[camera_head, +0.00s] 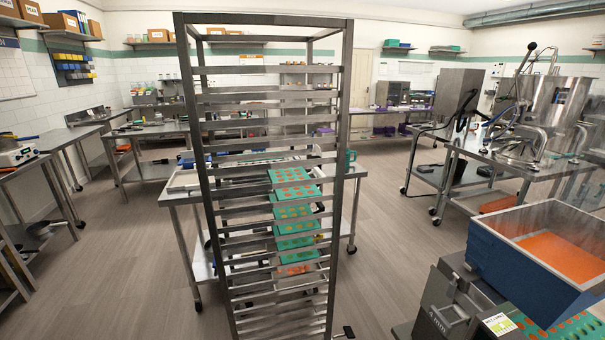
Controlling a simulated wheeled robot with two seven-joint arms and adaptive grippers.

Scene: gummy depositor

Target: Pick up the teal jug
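A small teal item (351,157) that looks like the jug stands near the right back corner of the steel table, just right of the tall rack's right post. The post and rack partly hide it, and its handle is too small to make out. Neither of my grippers is in view.
A tall steel rack (262,20) stands close in front of the steel table (180,197), with several teal trays (292,210) in it. At right front is a blue hopper (510,262) with orange contents. Open floor (390,220) lies between rack and hopper.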

